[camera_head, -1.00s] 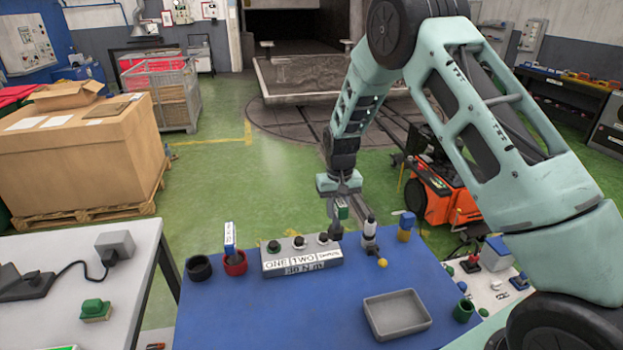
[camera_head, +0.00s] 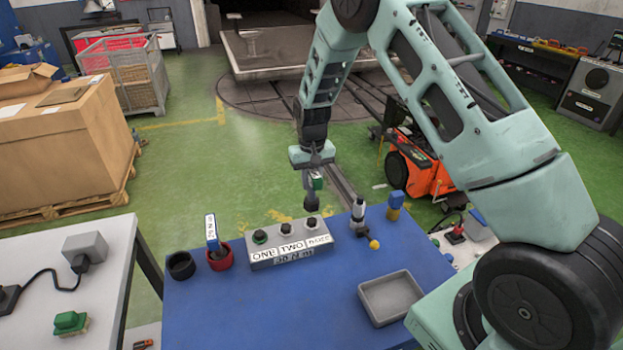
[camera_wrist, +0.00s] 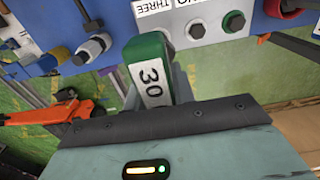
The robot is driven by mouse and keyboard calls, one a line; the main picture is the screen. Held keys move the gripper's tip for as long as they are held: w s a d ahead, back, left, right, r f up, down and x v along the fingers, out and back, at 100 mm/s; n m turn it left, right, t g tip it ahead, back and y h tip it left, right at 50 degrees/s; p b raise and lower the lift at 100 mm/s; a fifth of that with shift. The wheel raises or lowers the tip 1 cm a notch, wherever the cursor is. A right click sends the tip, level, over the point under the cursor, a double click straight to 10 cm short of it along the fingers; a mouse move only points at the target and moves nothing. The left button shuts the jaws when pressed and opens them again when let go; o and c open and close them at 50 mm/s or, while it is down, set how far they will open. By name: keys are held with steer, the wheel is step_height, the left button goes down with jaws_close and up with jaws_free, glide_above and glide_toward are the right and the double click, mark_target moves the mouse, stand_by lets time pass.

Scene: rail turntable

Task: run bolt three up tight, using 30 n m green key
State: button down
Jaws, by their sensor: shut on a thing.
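My gripper (camera_head: 314,172) is shut on the green key (camera_head: 317,182), which hangs upright with its dark shaft downward. The key's green handle, marked 30 (camera_wrist: 152,82), fills the middle of the wrist view. A grey block (camera_head: 290,253) on the blue table carries three bolts and the labels ONE, TWO, THREE and 30 N m. The key's lower end is at bolt three (camera_head: 311,222), the rightmost in the head view; I cannot tell whether it is seated or just above. In the wrist view the key hides bolt three, while two other bolts show.
A blue-handled key (camera_head: 211,233) stands in a red holder (camera_head: 220,260), beside an empty black holder (camera_head: 181,266). A grey tray (camera_head: 390,298) lies at the front right. A black-and-white tool with a yellow knob (camera_head: 359,218) stands close right of the block.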

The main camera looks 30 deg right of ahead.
steer(key=shift+f+b, duration=0.75)
steer(key=shift+f, duration=0.45)
steer(key=n, duration=0.6)
steer(key=shift+n, duration=0.3)
steer(key=n, duration=0.5)
steer(key=n+p, duration=0.1)
steer(key=n, duration=0.2)
steer(key=shift+d+r+n+p, duration=0.1)
steer(key=shift+r+n+p, duration=0.05)
steer(key=shift+n+p, duration=0.2)
steer(key=n+p, duration=0.1)
steer(key=n, duration=0.2)
steer(key=shift+n, duration=0.35)
steer(key=n+p, duration=0.1)
steer(key=n, duration=0.2)
steer(key=shift+n+p, duration=0.35)
steer(key=shift+n, duration=0.65)
